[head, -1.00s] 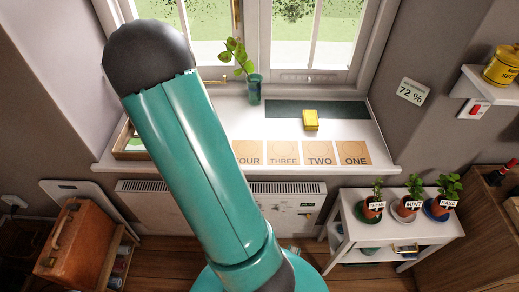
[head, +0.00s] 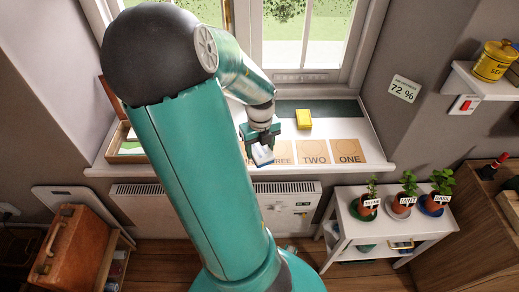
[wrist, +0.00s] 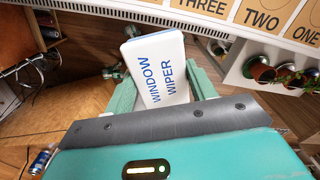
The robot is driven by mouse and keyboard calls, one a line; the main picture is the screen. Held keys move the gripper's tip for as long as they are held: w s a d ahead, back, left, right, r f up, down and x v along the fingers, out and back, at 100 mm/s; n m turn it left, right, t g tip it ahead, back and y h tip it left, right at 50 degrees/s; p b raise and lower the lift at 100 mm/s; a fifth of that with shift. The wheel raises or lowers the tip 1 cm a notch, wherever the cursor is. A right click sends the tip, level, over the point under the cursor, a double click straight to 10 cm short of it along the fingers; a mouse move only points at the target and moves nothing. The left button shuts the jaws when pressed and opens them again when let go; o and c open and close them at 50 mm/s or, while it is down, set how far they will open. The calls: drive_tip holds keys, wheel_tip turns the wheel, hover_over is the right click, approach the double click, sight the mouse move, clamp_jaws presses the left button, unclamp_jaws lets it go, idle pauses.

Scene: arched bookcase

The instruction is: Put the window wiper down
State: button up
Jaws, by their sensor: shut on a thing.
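The window wiper (wrist: 160,65) is a white block with blue "WINDOW WIPER" lettering. In the wrist view it sits between the two teal fingers of my gripper (wrist: 163,92), which is shut on it. In the head view my gripper (head: 260,137) hangs at the front of the white windowsill (head: 215,172), with the wiper (head: 262,156) at its tip, in front of the card row. I cannot tell how high it is above the sill.
Cards marked TWO (head: 314,152) and ONE (head: 347,151) lie on the sill; other cards are partly covered. A yellow block (head: 304,118) lies near a dark green strip (head: 340,107). A radiator (head: 160,200) is below; a white plant cart (head: 395,230) stands at right.

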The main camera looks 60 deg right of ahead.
drive_tip(key=shift+d+f, duration=0.1)
drive_tip(key=shift+d, duration=0.15)
drive_tip(key=w+d+f, duration=0.2)
drive_tip(key=d+f, duration=0.1)
drive_tip(key=w+d+f, duration=0.1)
drive_tip(key=d+f, duration=0.1)
drive_tip(key=d, duration=0.2)
drive_tip(key=w+d+f, duration=0.2)
drive_tip(key=d+f, duration=0.1)
drive_tip(key=d, duration=0.1)
drive_tip(key=shift+w+d+f, duration=0.1)
drive_tip(key=shift+w+f, duration=0.2)
drive_tip(key=shift+f, duration=0.05)
drive_tip(key=shift+w+d+f, duration=0.2)
drive_tip(key=shift+d+f, duration=0.15)
drive_tip(key=shift+f, duration=1.7)
drive_tip(key=shift+f, duration=0.45)
drive_tip(key=o, duration=0.9)
